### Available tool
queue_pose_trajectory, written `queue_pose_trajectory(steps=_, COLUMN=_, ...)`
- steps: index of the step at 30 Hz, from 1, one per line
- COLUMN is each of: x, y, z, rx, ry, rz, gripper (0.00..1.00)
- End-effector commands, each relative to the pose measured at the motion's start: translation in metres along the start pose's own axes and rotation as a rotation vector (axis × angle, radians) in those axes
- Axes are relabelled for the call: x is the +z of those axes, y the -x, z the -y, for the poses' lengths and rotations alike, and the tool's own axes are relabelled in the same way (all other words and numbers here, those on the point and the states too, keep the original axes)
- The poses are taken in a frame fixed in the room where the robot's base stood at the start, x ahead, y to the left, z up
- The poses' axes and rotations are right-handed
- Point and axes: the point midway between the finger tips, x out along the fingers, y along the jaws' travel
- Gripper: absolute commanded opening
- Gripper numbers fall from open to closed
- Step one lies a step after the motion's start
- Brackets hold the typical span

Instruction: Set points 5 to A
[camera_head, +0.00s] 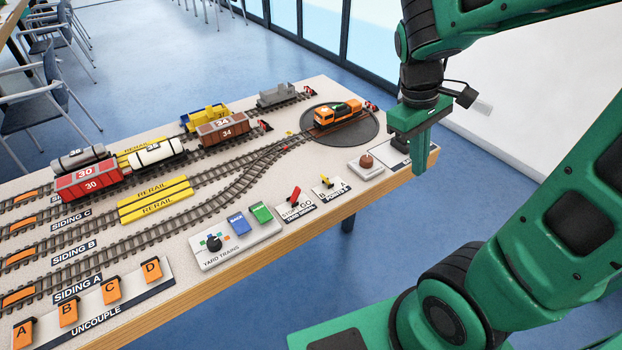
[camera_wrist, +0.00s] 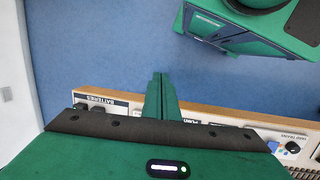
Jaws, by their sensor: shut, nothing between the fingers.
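The points 5 plate (camera_head: 334,190) lies near the table's front edge, with B marked on its left and A on its right. Its small yellow lever (camera_head: 325,181) appears to lean toward the B side, though it is too small to be certain. My gripper (camera_head: 421,170) is to the right of the lever, over the table's right front corner, pointing down and apart from the lever. In the wrist view my gripper (camera_wrist: 160,76) shows its two green fingers together, shut and empty. The points 5 lever cannot be made out in the wrist view.
A red signal lever (camera_head: 295,195) stands just left of the points 5 plate. A brown round knob (camera_head: 367,161) on a white base stands to its right. The turntable (camera_head: 360,137) with an orange locomotive (camera_head: 337,113) is behind.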

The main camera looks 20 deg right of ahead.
Motion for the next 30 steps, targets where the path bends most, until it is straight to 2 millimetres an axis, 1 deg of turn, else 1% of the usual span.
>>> queue_pose_trajectory(steps=1, x=-0.014, y=0.000, z=0.005, rx=0.023, ry=0.076, rz=0.011, gripper=0.00)
queue_pose_trajectory(steps=5, x=-0.045, y=0.001, z=0.018, rx=0.086, ry=0.271, rz=0.035, gripper=0.00)
queue_pose_trajectory(steps=11, x=-0.092, y=0.002, z=0.048, rx=0.187, ry=0.568, rz=0.080, gripper=0.00)
queue_pose_trajectory(steps=17, x=-0.135, y=0.001, z=0.090, rx=0.296, ry=0.867, rz=0.136, gripper=0.00)
queue_pose_trajectory(steps=18, x=-0.142, y=0.000, z=0.100, rx=0.318, ry=0.927, rz=0.148, gripper=0.00)
queue_pose_trajectory(steps=24, x=-0.175, y=-0.002, z=0.152, rx=0.434, ry=1.212, rz=0.218, gripper=0.00)
queue_pose_trajectory(steps=27, x=-0.187, y=-0.003, z=0.176, rx=0.484, ry=1.328, rz=0.251, gripper=0.00)
queue_pose_trajectory(steps=30, x=-0.194, y=-0.004, z=0.195, rx=0.524, ry=1.416, rz=0.279, gripper=0.00)
